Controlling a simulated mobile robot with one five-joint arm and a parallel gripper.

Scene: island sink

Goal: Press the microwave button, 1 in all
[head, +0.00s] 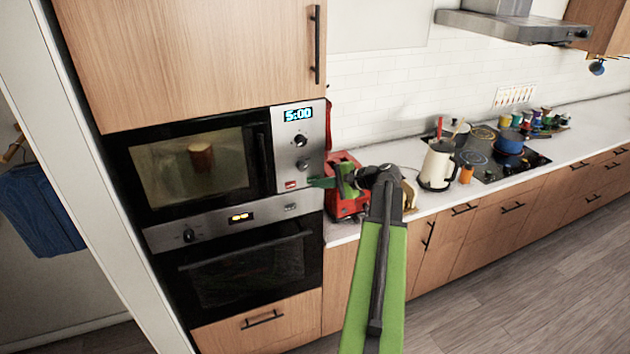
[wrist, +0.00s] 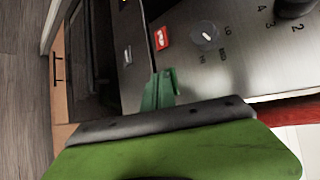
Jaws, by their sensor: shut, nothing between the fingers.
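The microwave (head: 258,128) is built into the tall wooden cabinet and its door is shut. Its display (head: 298,114) reads 5:00, and a brown item shows inside behind the glass. The small red button (head: 291,184) sits at the bottom of the steel control panel, below the knobs. It also shows in the wrist view as a red square with a white mark (wrist: 161,38). My gripper (head: 314,182) is shut and empty, its green fingertips just right of the button. In the wrist view the fingertips (wrist: 164,76) appear a little apart from the button.
An oven (head: 250,268) sits directly below the microwave. A red appliance (head: 345,203) stands on the counter behind my gripper. A white kettle (head: 437,165) and a stove (head: 482,150) with a blue pot are farther right. The floor in front is clear.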

